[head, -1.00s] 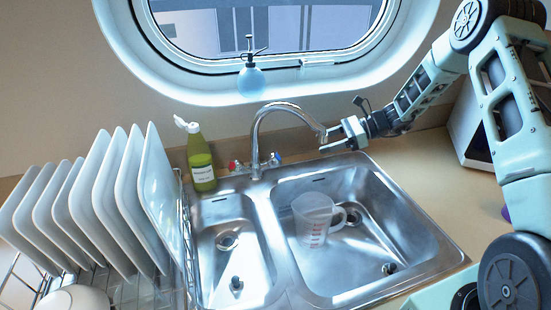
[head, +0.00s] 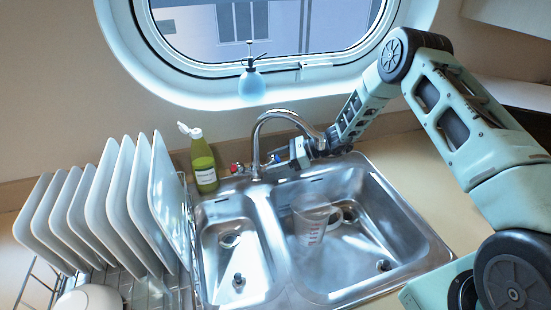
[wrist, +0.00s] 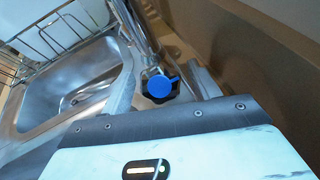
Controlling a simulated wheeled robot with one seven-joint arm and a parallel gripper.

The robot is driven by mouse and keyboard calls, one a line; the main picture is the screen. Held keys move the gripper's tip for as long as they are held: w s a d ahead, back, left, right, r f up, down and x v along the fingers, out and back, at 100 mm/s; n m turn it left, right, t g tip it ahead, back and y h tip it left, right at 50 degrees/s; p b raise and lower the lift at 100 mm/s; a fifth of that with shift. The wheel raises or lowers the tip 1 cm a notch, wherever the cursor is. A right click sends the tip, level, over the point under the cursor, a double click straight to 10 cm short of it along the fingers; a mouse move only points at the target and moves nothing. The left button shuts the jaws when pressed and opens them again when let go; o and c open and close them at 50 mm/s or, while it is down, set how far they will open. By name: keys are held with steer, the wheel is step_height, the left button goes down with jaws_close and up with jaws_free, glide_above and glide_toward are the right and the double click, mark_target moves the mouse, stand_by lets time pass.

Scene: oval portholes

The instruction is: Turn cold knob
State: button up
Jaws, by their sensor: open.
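The cold knob (wrist: 159,87) has a round blue cap and a dark body in the wrist view, just ahead of my gripper. In the head view, the cold knob (head: 274,158) is a small blue spot at the right of the faucet base, mostly hidden by my gripper (head: 284,157). My gripper is open, reaching in from the right behind the sink. In the wrist view the knob appears between the grey fingers; I cannot tell whether they touch it. The chrome faucet (head: 256,150) arches up, its spout close to my gripper. The red knob (head: 236,168) is on its left.
A double sink (head: 350,290) holds a clear measuring cup (head: 310,228) in its right basin. A green soap bottle (head: 203,165) stands behind the left basin. White plates (head: 150,200) fill a rack at left. A blue spray bottle (head: 251,84) sits on the porthole ledge.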

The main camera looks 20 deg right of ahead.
steer(key=c, duration=1)
steer(key=shift+o, duration=0.2)
steer(key=shift+w+f+n+b, duration=0.1)
steer(key=shift+f+n+b, duration=0.2)
steer(key=shift+n+b, duration=0.6)
steer(key=shift+r+n+g+b, duration=0.1)
steer(key=shift+n+g+b, duration=0.25)
steer(key=shift+b, duration=0.7)
steer(key=shift+r, duration=0.15)
steer(key=o, duration=1)
steer(key=shift+c, duration=0.2)
